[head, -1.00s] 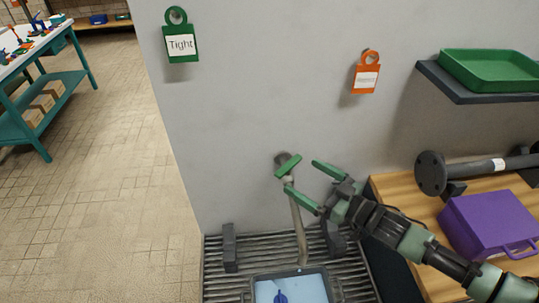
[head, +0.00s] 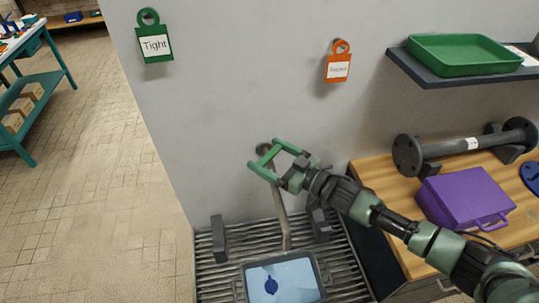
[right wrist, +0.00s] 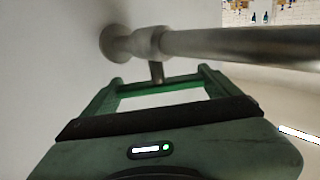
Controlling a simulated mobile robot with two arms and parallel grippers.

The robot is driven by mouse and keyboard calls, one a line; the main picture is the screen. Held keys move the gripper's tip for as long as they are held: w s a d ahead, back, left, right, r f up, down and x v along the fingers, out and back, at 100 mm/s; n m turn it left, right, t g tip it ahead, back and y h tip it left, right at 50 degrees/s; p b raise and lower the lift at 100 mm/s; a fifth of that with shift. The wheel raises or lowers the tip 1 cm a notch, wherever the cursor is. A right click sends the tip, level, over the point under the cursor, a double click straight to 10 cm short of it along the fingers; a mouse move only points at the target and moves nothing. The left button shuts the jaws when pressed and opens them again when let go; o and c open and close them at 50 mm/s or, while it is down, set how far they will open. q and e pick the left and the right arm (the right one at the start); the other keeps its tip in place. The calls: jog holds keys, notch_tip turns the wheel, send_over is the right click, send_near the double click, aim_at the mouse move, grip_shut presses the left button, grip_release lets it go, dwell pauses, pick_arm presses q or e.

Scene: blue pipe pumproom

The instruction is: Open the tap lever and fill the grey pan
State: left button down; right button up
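The tap comes out of the grey wall, and its long metal spout (head: 279,212) slopes down toward the grey pan (head: 241,287). The pan sits on a slatted grate and shows a light blue surface with a dark blue shape on it. The green tap lever (head: 263,156) is at the top of the tap. My right gripper (head: 264,155) is open, with one finger near each end of the lever. In the right wrist view, the lever (right wrist: 160,87) spans across between the open fingertips; contact is unclear. My left gripper is out of view.
A wooden bench (head: 385,175) at the right holds a purple case (head: 465,197) and a flanged pipe (head: 465,146). A shelf above carries a green tray (head: 463,55). Green (head: 155,44) and orange (head: 338,68) tags hang on the wall. Dark blocks (head: 218,238) stand on the grate.

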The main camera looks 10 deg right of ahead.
jog(key=c, duration=0.7)
jog(key=shift+w+n+b, duration=0.1)
jog(key=shift+n+b, duration=0.2)
jog(key=shift+b, duration=0.1)
jog(key=shift+n+g+y+b, duration=0.45)
jog(key=shift+g+y, duration=0.25)
jog(key=shift+g, duration=0.1)
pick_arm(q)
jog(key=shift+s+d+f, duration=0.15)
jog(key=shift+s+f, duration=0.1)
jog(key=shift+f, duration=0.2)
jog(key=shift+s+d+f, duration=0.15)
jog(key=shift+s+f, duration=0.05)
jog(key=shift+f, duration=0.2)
pick_arm(e)
jog(key=o, duration=1.1)
